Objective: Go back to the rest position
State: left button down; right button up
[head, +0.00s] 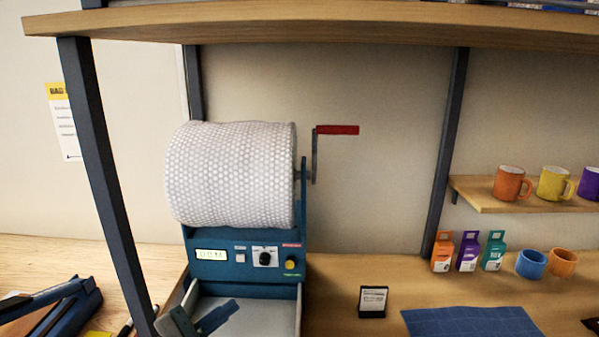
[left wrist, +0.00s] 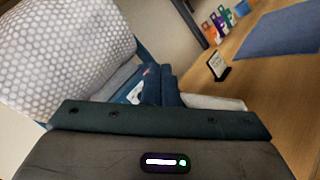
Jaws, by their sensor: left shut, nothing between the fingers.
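My left gripper (head: 216,317) shows at the bottom of the head view, in front of the bubble-wrap machine's grey tray (head: 284,312). Its fingers are shut with nothing between them. In the left wrist view the closed fingers (left wrist: 163,88) point toward the machine and the bench. The blue machine (head: 215,270) carries a big white bubble-wrap roll (head: 235,175) and a crank with a red handle (head: 337,130). The roll also fills the upper left of the left wrist view (left wrist: 70,45). My right gripper is not in view.
A shelf (head: 330,22) crosses above, on dark posts (head: 100,170). A small sign (head: 373,301) and a blue mat (head: 470,322) lie right of the machine. Small boxes (head: 467,251), cups (head: 531,263) and mugs (head: 509,184) stand farther right. A blue tool (head: 60,305) is at left.

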pick_arm(q)
jog(key=s+a+r+n+t+y, duration=0.2)
jog(key=a+n+t+y, duration=0.4)
jog(key=n, duration=0.8)
jog(key=s+a+r+n+t+y, duration=0.2)
jog(key=a+n+t+y, duration=0.35)
jog(key=n, duration=0.75)
jog(key=s+a+f+n+g+y, duration=0.2)
jog(key=a+f+n+g+y, duration=0.25)
jog(key=f+n, duration=0.4)
jog(key=s+a+f+n+g+y, duration=0.2)
jog(key=a+f+n+g+y, duration=0.2)
jog(key=f+n+g, duration=0.45)
jog(key=s+d+f+n+g+h, duration=0.3)
jog(key=s+f+n+g, duration=0.1)
jog(key=s+f, duration=0.4)
jog(key=s+d+f+n+g+h, duration=0.35)
jog(key=s+f+n+g, duration=0.2)
jog(key=s, duration=0.35)
notch_tip(320, 180, down, 32)
jog(key=a+b, duration=0.2)
jog(key=a, duration=0.1)
jog(key=s+a+f+g+b, duration=0.1)
jog(key=s+f, duration=1.7)
jog(key=f, duration=0.3)
jog(key=shift+s+g+y, duration=0.3)
jog(key=shift+s+y, duration=0.05)
